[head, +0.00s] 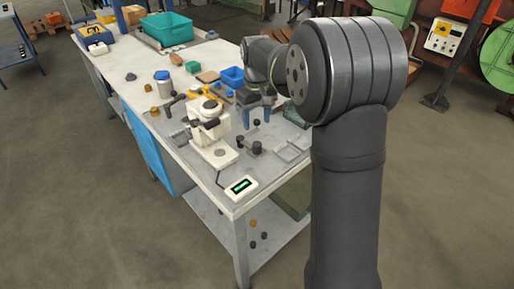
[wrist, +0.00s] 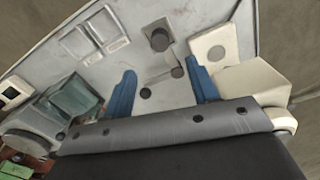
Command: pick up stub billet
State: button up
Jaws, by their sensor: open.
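My gripper (head: 257,112) is open and empty above the bench, its blue fingers pointing down; they also show in the wrist view (wrist: 163,90). A small dark round piece (head: 256,122) lies just below and beyond the fingers; in the wrist view a small dark piece (wrist: 145,93) shows between them. I cannot tell for sure which dark piece is the stub billet.
A white instrument (head: 207,125) stands left of my gripper, with a green-display box (head: 241,187) at the bench corner. Light grey frames (head: 290,150) and a teal block (head: 294,116) lie right. A blue bin (head: 232,76) and a teal crate (head: 166,28) stand farther back.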

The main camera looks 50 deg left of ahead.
aim_at(257, 144)
notch_tip(257, 144, down, 9)
dwell(0.5)
jog(key=shift+c, duration=0.4)
grip_shut()
